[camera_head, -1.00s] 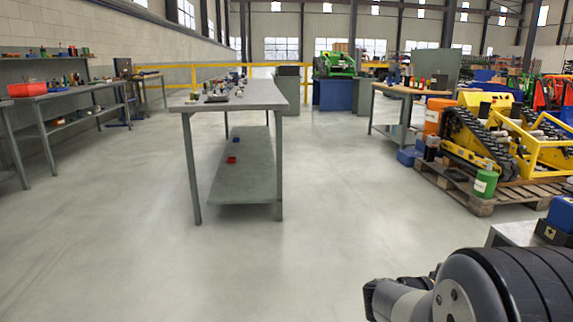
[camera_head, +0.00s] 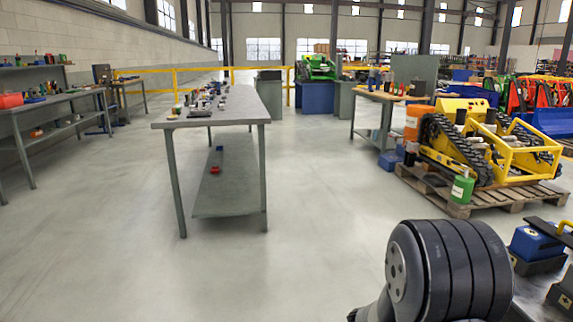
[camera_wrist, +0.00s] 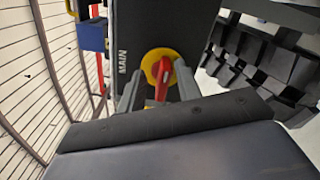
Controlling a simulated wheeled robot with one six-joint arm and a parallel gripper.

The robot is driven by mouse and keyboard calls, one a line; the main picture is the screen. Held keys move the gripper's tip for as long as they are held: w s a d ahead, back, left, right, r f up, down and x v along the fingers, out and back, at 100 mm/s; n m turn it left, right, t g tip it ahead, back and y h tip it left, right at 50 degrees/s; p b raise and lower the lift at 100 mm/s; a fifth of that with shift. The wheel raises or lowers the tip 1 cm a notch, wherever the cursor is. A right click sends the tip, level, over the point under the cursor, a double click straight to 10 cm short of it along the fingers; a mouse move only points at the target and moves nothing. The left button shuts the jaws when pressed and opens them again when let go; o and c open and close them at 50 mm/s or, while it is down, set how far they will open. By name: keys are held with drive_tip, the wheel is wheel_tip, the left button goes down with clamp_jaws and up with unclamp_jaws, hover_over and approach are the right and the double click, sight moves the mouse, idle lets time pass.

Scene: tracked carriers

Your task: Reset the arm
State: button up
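My gripper (camera_wrist: 158,92) shows in the wrist view as two grey fingers standing apart beyond a dark bar. A red switch handle (camera_wrist: 162,82) on a yellow round plate (camera_wrist: 157,62) shows between the fingers. The switch sits on a dark panel (camera_wrist: 145,25) marked MAIN. I cannot tell whether the fingers touch the handle. In the head view, a thick dark ribbed joint of my arm fills the lower right; my gripper is hidden there.
A grey workbench (camera_head: 240,110) with small items stands ahead on the left. A yellow tracked machine (camera_head: 480,140) sits on a wooden pallet (camera_head: 500,198) at right. A blue box (camera_head: 535,243) and dark cases are close at the right edge. The floor between is clear.

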drive_tip(key=n+p, duration=0.1)
drive_tip(key=p, duration=0.1)
drive_tip(key=n+p, duration=0.2)
drive_tip(key=shift+w+r, duration=0.1)
drive_tip(key=shift+r, duration=0.15)
drive_tip(key=shift+p, duration=0.35)
